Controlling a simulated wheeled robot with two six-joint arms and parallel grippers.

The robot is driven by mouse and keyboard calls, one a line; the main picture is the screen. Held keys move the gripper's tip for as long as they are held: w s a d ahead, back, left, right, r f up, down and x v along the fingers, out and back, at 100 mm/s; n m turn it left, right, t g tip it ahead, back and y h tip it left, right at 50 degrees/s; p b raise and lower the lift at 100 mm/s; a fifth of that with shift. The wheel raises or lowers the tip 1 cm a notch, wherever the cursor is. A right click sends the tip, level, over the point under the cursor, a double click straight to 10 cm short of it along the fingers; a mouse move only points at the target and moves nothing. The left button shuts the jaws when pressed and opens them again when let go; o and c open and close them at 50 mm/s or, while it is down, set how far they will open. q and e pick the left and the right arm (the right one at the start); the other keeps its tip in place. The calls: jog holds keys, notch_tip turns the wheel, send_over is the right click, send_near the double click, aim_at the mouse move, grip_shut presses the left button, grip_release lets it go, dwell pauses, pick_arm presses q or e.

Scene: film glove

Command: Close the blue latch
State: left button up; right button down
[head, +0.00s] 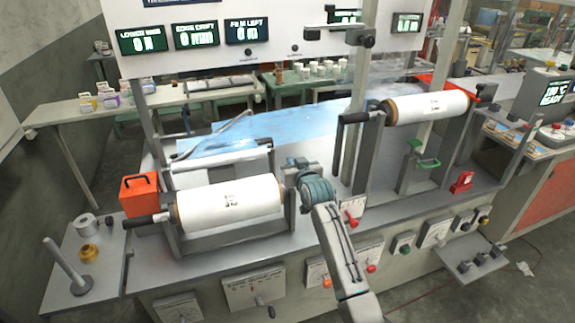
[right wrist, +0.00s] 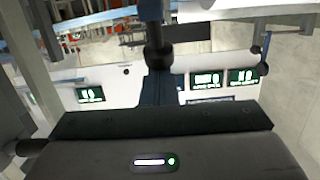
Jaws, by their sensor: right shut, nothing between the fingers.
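I cannot pick out a blue latch for certain in either view. My right gripper (head: 293,163) is small in the head view, beside the right end of the front white film roll (head: 228,203). It is shut and empty. My arm behind it hides part of the bench there. In the right wrist view, a narrow dark blue piece (right wrist: 158,90) stands in the middle under a dark round knob (right wrist: 158,55); I cannot tell whether it is part of my gripper. My left gripper is not in view.
A second white roll (head: 428,107) sits at the back right, with a green handle (head: 428,162) and a red block (head: 462,182) below it. An orange box (head: 139,194) stands at the front roll's left end. Bluish clear film (head: 290,125) stretches between the rolls. Uprights stand close by.

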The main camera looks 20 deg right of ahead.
pick_arm(q)
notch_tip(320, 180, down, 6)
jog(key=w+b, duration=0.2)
jog(key=b, duration=0.4)
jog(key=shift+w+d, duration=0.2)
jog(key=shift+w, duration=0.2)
pick_arm(e)
jog(key=s+f+t, duration=0.3)
jog(key=f, duration=0.1)
jog(key=shift+s+t, duration=0.4)
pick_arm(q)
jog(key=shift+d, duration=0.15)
pick_arm(e)
jog(key=shift+f, duration=0.1)
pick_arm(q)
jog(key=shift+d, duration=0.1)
